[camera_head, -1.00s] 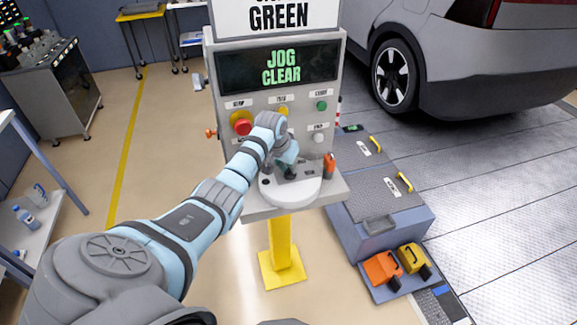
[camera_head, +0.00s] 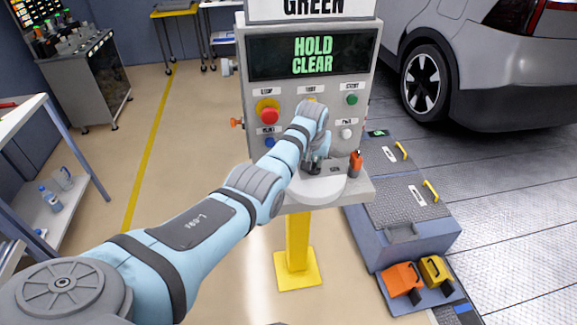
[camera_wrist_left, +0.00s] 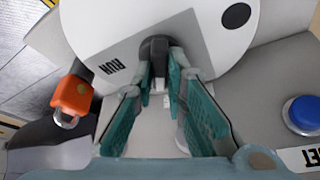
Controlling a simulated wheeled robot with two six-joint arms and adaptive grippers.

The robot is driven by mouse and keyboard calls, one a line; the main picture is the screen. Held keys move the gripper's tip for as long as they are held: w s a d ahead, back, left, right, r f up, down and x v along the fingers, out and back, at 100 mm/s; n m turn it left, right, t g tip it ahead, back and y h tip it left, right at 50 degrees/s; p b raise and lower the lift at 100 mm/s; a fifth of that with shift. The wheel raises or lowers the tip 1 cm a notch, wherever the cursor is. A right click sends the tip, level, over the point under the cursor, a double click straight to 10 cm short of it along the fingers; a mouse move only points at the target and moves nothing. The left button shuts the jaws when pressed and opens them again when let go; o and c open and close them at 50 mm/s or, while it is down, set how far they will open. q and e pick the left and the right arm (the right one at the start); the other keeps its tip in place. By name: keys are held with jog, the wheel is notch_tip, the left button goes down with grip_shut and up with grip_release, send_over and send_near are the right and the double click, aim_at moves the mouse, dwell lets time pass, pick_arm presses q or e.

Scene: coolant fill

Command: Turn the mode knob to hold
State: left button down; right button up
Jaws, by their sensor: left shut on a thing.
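The control panel (camera_head: 250,110) stands on a yellow post, and its display (camera_head: 312,56) reads HOLD CLEAR in green. The white round dial plate (camera_head: 335,188) sits on the panel's sloped shelf. The wrist view shows the plate (camera_wrist_left: 215,40) with the word RUN and a black dot. The dark mode knob (camera_wrist_left: 157,52) rises from the plate. My left gripper (camera_wrist_left: 160,72) is shut on the knob, one teal finger on each side. In the head view my left gripper (camera_head: 316,160) is over the plate and partly hides the knob. My right gripper is not in view.
An orange part (camera_head: 355,163) stands at the shelf's right, near the gripper. A red button (camera_head: 269,115), a green button (camera_head: 351,99) and a blue button (camera_wrist_left: 304,115) are on the panel. A grey stepped unit (camera_head: 405,215) and a car (camera_head: 480,80) are to the right.

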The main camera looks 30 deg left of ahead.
pick_arm(q)
jog(key=shift+d+f+n+y, duration=0.15)
jog(key=shift+n+y, duration=0.15)
jog(key=shift+n, duration=0.5)
jog(key=shift+n+g+b, duration=0.3)
jog(key=shift+n+b, duration=0.2)
jog(key=shift+b, duration=0.05)
jog(key=n+y+b, duration=0.1)
jog(key=b, duration=0.1)
jog(key=shift+f+n+b, duration=0.15)
jog(key=shift+n+b, duration=0.15)
jog(key=shift+n, duration=0.1)
jog(key=shift+r+n+g+b, duration=0.25)
jog(key=shift+n+b, duration=0.35)
jog(key=shift+b, duration=0.3)
jog(key=c, duration=1.6)
grip_release()
